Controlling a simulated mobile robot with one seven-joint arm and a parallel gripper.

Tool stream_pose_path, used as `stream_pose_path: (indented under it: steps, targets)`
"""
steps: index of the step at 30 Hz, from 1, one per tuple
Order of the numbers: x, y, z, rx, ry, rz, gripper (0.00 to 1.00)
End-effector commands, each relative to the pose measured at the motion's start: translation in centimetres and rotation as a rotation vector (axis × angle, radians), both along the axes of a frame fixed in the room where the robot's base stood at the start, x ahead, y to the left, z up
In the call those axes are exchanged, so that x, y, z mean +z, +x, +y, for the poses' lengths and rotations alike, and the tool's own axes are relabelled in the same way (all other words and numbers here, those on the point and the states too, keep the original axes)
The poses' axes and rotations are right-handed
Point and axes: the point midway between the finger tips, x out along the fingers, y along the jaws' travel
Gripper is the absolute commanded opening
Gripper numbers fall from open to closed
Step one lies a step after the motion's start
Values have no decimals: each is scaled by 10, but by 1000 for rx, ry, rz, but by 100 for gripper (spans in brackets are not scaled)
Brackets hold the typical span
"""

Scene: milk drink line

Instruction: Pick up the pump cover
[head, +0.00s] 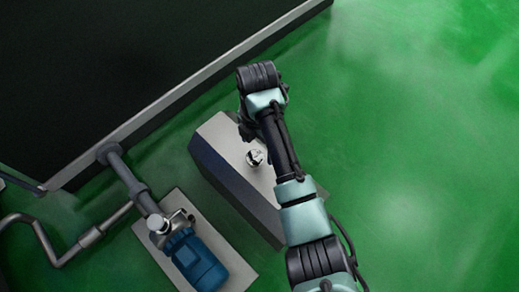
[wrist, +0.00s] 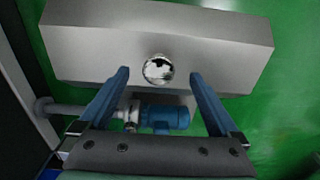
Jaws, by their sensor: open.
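A small shiny round metal piece, which looks like the pump cover (head: 254,157), lies on top of a grey block (head: 218,130). In the wrist view the pump cover (wrist: 158,69) shows between the tips of my two blue fingers. My gripper (wrist: 158,76) is open, with one finger on either side of it in the picture. I cannot tell how high the fingers are above it, and nothing is held. In the head view my fingers are mostly hidden behind my wrist.
A blue pump motor (head: 200,262) sits on a light base plate (head: 238,281) left of the block, joined to a pipe (head: 130,180). It also shows in the wrist view (wrist: 165,117). A large dark tank or panel (head: 110,65) fills the upper left. The green floor (head: 430,130) on the right is clear.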

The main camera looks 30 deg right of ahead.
Motion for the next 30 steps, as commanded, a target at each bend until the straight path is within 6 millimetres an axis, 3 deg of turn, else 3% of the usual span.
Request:
stream_pose_path:
  steps: [1, 8, 19, 28, 30]
  targets:
    - [-8, 0, 0, 0, 0, 0, 97]
    - [-17, 0, 2, 0, -1, -1, 97]
    - [-59, -2, 9, 0, -1, -1, 97]
    - [-60, -2, 9, -1, -1, -1, 97]
    - [-60, -2, 9, -1, -1, -1, 88]
